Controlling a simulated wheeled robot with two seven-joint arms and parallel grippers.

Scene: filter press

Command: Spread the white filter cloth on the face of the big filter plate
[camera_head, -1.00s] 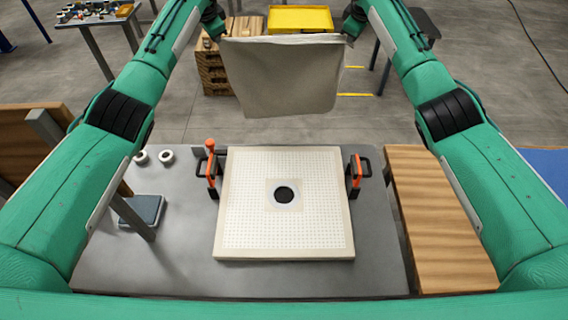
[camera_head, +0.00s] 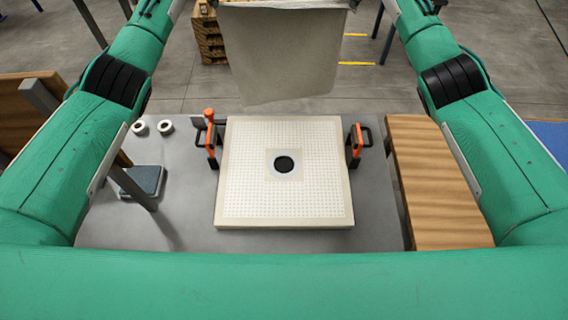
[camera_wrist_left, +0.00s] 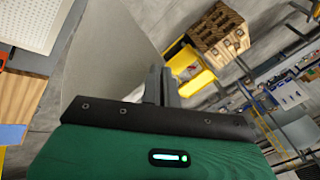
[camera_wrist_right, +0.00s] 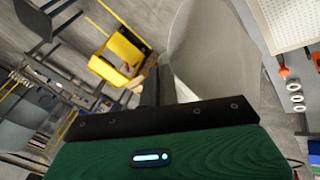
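The white filter cloth (camera_head: 282,55) hangs as a grey-white sheet from its two upper corners, beyond the far edge of the table in the head view. Its lower edge is free and does not touch the filter plate. The big filter plate (camera_head: 320,190) lies flat on the table, pale and dotted, with a dark round hole in the middle. My left gripper (camera_wrist_left: 160,86) is shut on one cloth corner, and the cloth spreads left of it in the left wrist view. My right gripper (camera_wrist_right: 160,86) is shut on the other corner. Both grippers are mostly cut off in the head view.
Orange-handled clamps stand at the plate's left (camera_head: 210,140) and right (camera_head: 356,145). A wooden board (camera_head: 435,180) is at right. The plate's face is clear.

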